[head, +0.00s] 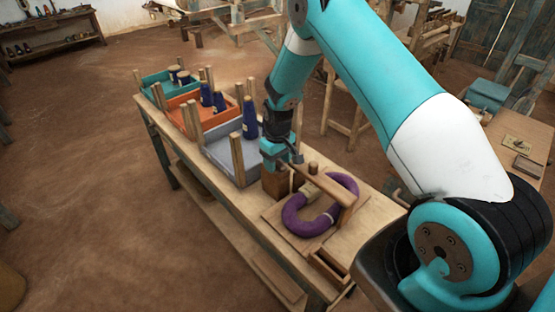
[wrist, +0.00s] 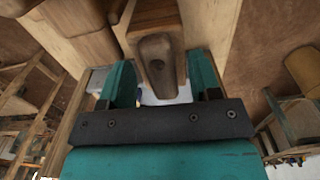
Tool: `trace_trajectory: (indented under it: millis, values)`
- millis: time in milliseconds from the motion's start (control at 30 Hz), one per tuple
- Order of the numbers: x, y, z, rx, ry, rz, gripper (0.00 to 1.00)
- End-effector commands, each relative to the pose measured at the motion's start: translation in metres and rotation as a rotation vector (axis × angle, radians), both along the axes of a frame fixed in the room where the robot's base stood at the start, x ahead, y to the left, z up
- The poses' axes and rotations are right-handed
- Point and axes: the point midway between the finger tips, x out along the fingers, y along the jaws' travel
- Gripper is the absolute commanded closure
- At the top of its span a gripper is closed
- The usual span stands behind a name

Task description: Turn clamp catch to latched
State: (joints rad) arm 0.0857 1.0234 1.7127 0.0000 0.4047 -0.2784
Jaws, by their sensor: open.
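The clamp is a wooden fixture with a flat bar (head: 330,187) across a purple yarn hank (head: 347,183), on a board (head: 277,217) at the near end of the bench. A wooden block (head: 274,184) stands at the bar's far end. My gripper (head: 283,160) is at that end, just above the block. In the wrist view, a rounded wooden piece (wrist: 157,66), which looks like the catch, lies between the two teal fingers of my gripper (wrist: 162,76). The fingers are apart, with a gap on each side. Whether the catch is latched I cannot tell.
A grey tray (head: 222,158), an orange tray (head: 175,107) and a green tray (head: 150,85) with wooden corner posts and dark blue cones stand farther along the bench (head: 240,205). The grey tray is close to my gripper. A small wooden box (head: 328,268) sits at the near edge.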

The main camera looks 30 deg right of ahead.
Motion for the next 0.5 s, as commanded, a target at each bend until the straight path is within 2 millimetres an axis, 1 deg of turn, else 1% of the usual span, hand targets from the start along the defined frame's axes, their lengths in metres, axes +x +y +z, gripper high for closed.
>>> trace_trajectory:
  millis: [67, 100, 267, 300, 500]
  values:
    - [0.0, 0.0, 0.0001, 0.0, 0.0, 0.0, 0.43]
    - [0.0, 0.0, 0.0001, 0.0, 0.0, 0.0, 0.45]
    - [0.0, 0.0, 0.0003, 0.0, 0.0, 0.0, 0.82]
    - [-0.0001, 0.0, 0.0003, 0.0, 0.0, 0.0, 0.91]
    - [-0.0001, -0.0002, 0.0002, 0.0, 0.001, -0.006, 0.92]
